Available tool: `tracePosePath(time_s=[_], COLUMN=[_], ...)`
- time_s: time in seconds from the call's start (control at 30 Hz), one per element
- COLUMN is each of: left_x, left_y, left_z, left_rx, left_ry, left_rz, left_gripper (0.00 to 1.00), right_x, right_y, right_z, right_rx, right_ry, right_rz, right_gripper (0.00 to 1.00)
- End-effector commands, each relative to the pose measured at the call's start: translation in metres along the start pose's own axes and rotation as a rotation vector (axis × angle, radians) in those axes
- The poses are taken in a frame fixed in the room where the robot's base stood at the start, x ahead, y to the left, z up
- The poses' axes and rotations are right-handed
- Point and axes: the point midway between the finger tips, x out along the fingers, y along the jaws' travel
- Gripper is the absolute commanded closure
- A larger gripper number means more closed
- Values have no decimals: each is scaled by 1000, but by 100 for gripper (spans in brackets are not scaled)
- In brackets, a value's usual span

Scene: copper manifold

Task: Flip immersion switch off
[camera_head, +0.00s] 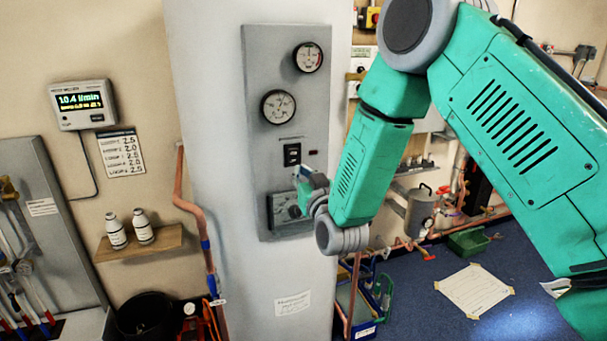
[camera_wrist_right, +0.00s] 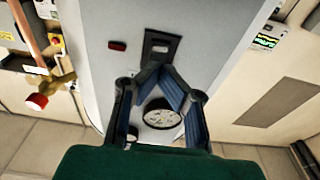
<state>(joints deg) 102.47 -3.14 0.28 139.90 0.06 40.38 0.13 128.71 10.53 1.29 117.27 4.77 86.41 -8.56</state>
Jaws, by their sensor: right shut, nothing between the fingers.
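The black immersion switch (camera_head: 292,154) is set in a grey panel (camera_head: 258,150) on the front of a tall pale column. It also shows in the right wrist view (camera_wrist_right: 160,46), where the panel appears turned upside down. My right gripper (camera_head: 302,173) is just below the switch in the head view. In the wrist view its dark fingers (camera_wrist_right: 160,68) come together close to the switch plate, shut and empty. I cannot tell whether the tips touch the switch, nor which way its rocker is set. My left gripper is in neither view.
Two round gauges (camera_head: 278,106) sit above the switch, and a small dark red lamp (camera_head: 313,153) is beside it. A control box (camera_head: 284,210) below is partly hidden by my right gripper. A copper pipe (camera_head: 188,205) runs down the column's left side.

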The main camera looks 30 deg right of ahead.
Motion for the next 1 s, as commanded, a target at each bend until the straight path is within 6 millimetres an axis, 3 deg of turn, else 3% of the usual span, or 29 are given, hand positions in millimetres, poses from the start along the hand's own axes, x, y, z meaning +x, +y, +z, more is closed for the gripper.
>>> tracePosePath(time_s=[0.53,0.7,1.0], left_x=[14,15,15], left_y=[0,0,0], left_z=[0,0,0], left_rx=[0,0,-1], left_ry=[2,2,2], left_rz=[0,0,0], left_gripper=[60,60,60], right_x=[-83,-95,-96], right_y=[4,1,5], right_z=[4,3,3], right_rx=[3,-1,3], right_ry=[-6,-6,-5], right_rz=[1,1,3], right_gripper=[100,100,100])
